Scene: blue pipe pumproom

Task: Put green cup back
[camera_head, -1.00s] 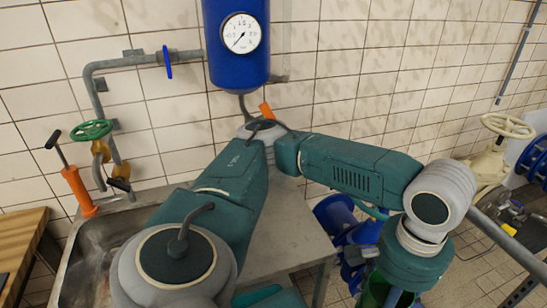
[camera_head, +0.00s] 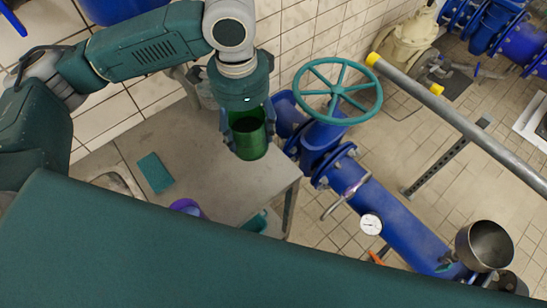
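The green cup (camera_head: 250,138) is a translucent dark green vessel, upright in the middle of the picture. My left gripper (camera_head: 247,128) points down from the wrist and its fingers are around the cup's sides. The cup appears held over the right part of the grey table (camera_head: 205,150), near its edge. I cannot tell whether the cup's base touches the table. My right gripper is not in view.
A flat teal pad (camera_head: 155,172) lies on the table. A purple round item (camera_head: 187,207) and a teal item (camera_head: 257,222) are near its front edge. A teal handwheel (camera_head: 338,90) on blue piping (camera_head: 395,215) stands close right of the cup.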

